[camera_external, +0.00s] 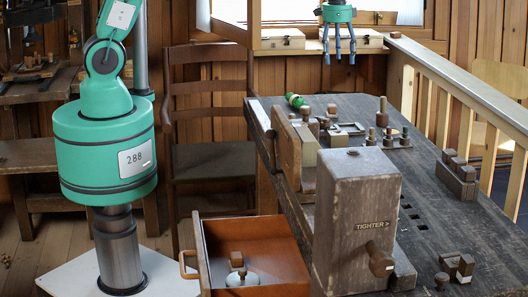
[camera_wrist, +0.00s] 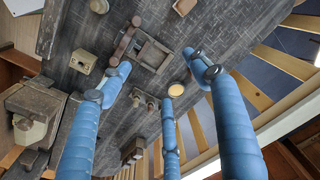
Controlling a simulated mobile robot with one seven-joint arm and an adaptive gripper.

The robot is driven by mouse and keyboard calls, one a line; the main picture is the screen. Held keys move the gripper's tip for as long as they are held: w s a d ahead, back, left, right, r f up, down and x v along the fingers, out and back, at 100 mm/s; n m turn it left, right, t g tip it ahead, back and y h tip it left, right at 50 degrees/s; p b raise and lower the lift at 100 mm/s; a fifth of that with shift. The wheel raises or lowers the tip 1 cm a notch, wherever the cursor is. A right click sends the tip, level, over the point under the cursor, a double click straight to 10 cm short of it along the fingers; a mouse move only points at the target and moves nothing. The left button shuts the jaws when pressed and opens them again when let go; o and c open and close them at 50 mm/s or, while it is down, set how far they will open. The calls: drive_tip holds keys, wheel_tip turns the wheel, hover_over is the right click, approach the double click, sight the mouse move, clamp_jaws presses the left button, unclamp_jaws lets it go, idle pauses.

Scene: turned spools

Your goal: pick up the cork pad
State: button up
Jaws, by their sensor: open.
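My gripper (camera_external: 338,58) hangs high over the far end of the workbench in the outside view. Its blue fingers point down, spread and empty. In the wrist view my gripper (camera_wrist: 160,82) is also open, with nothing between the fingers. A small round tan disc (camera_wrist: 176,89) shows between the fingertips in the wrist view, well below them. It looks like the cork pad, but I cannot tell for sure, nor whether it lies flat on the bench or on top of something. I cannot single out the cork pad in the outside view.
The dark workbench (camera_external: 425,215) carries several turned spools (camera_external: 382,113), a green piece (camera_external: 296,101) and a row of blocks (camera_external: 457,172). A tall wooden vise (camera_external: 355,205) stands at its near edge. An open drawer (camera_external: 262,232) juts out on the left. A railing runs along the right.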

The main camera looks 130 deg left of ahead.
hover_over(332, 105)
wheel_tip(332, 105, down, 9)
drive_tip(key=shift+w+a+n, duration=0.15)
drive_tip(key=shift+a+n, duration=0.1)
drive_tip(key=shift+n, duration=0.15)
drive_tip(key=shift+f, duration=0.1)
wheel_tip(332, 105, down, 8)
drive_tip(key=shift+f+b, duration=0.2)
drive_tip(key=shift+b, duration=0.35)
drive_tip(key=shift+s+d+f+b, duration=0.15)
drive_tip(key=shift+f+b, duration=0.2)
drive_tip(key=shift+f, duration=0.95)
drive_tip(key=shift+s+d+f+b, duration=0.1)
drive_tip(key=shift+f+b, duration=0.2)
drive_tip(key=shift+f, duration=0.95)
